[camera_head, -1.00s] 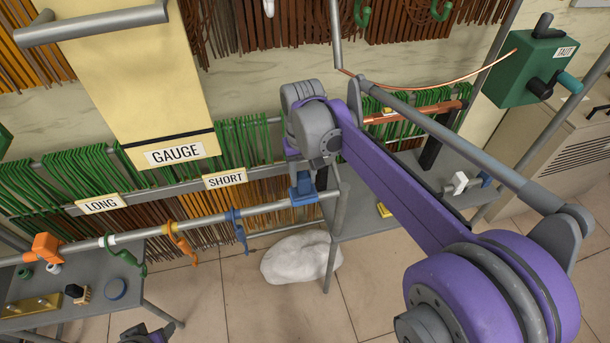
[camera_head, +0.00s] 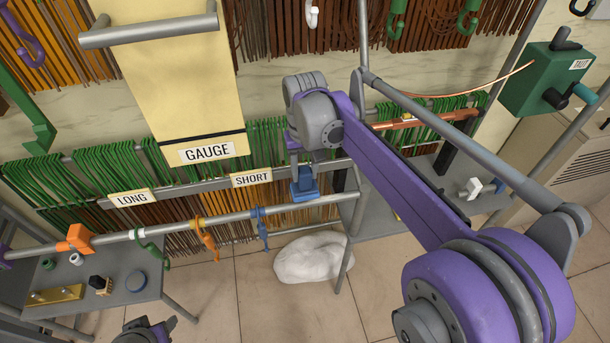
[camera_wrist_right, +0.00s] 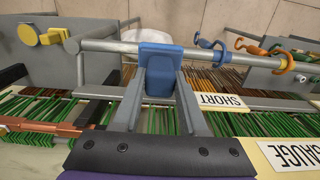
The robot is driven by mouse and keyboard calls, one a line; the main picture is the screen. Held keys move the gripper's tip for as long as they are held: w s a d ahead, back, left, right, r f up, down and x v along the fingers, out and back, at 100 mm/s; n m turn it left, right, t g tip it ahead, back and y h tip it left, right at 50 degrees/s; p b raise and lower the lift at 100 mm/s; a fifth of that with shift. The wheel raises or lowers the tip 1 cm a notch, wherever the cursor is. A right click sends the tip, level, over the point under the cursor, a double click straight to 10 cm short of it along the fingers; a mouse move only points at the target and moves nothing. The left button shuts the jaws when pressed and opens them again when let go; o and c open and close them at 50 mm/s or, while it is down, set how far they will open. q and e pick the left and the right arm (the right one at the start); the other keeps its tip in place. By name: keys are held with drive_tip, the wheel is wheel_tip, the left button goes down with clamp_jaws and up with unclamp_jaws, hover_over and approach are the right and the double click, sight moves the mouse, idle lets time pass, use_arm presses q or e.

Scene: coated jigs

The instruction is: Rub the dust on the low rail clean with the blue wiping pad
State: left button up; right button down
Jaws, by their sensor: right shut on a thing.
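The low rail (camera_head: 230,214) is a grey tube running across the head view below the LONG and SHORT labels; it also shows in the wrist view (camera_wrist_right: 108,46). My right gripper (camera_head: 303,177) is shut on the blue wiping pad (camera_head: 305,188). The pad sits at the rail near its right end, right of a blue hook. In the wrist view the pad (camera_wrist_right: 160,62) is between the fingers and covers part of the rail. I cannot make out dust. A dark part at the bottom edge (camera_head: 145,330) may be my left gripper; its jaws are unclear.
A blue hook (camera_head: 261,228), an orange hook (camera_head: 207,240), a green hook (camera_head: 153,246) and an orange clamp (camera_head: 75,238) are on the rail. A white sack (camera_head: 312,258) lies on the floor below. Green strips hang behind. A grey table (camera_head: 130,292) stands lower left.

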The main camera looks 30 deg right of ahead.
drive_tip(key=r, duration=0.1)
drive_tip(key=r+p, duration=0.1)
drive_tip(key=r, duration=0.1)
drive_tip(key=shift+w+a, duration=0.1)
drive_tip(key=shift+a, duration=0.1)
drive_tip(key=shift+r+p, duration=0.45)
drive_tip(key=shift+r, duration=0.25)
use_arm(q)
drive_tip(key=r, duration=0.3)
drive_tip(key=shift+w+a+r, duration=0.1)
drive_tip(key=shift+w+a, duration=0.05)
drive_tip(key=shift+w, duration=0.15)
